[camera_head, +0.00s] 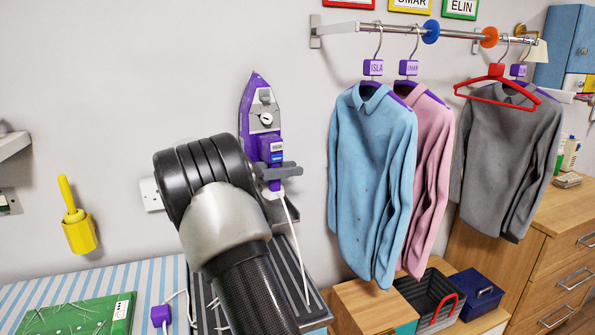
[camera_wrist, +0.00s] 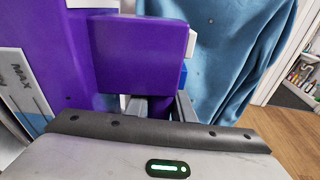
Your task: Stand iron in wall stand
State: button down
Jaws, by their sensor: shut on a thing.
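The purple iron (camera_head: 262,105) stands nose up close to the wall in the head view, its dial side facing out. In the wrist view its purple body (camera_wrist: 140,50) fills the upper left. My gripper (camera_head: 279,172) is shut on the iron's lower part; in the wrist view its fingers (camera_wrist: 160,107) close on the purple piece. A white cord (camera_head: 292,235) hangs from the iron's lower end. My arm covers the area left of and below the iron. I cannot clearly make out the wall stand, or whether the iron touches it.
Blue (camera_head: 372,185) and pink (camera_head: 436,150) shirts hang just right of the iron from a rail (camera_head: 390,30). A yellow holder (camera_head: 79,232) is on the wall at left. A striped surface (camera_head: 150,277) bears a green board (camera_head: 80,315). A wooden dresser (camera_head: 540,250) stands right.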

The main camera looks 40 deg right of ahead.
jog(key=shift+w+a+m, duration=0.2)
jog(key=shift+a+m, duration=0.05)
jog(key=shift+m, duration=0.05)
jog(key=shift+b, duration=0.55)
notch_tip(320, 180, down, 6)
jog(key=b, duration=0.5)
jog(key=shift+r+b, duration=0.2)
jog(key=shift+b, duration=0.15)
jog(key=shift+f+b, duration=0.55)
jog(key=shift+f, duration=0.05)
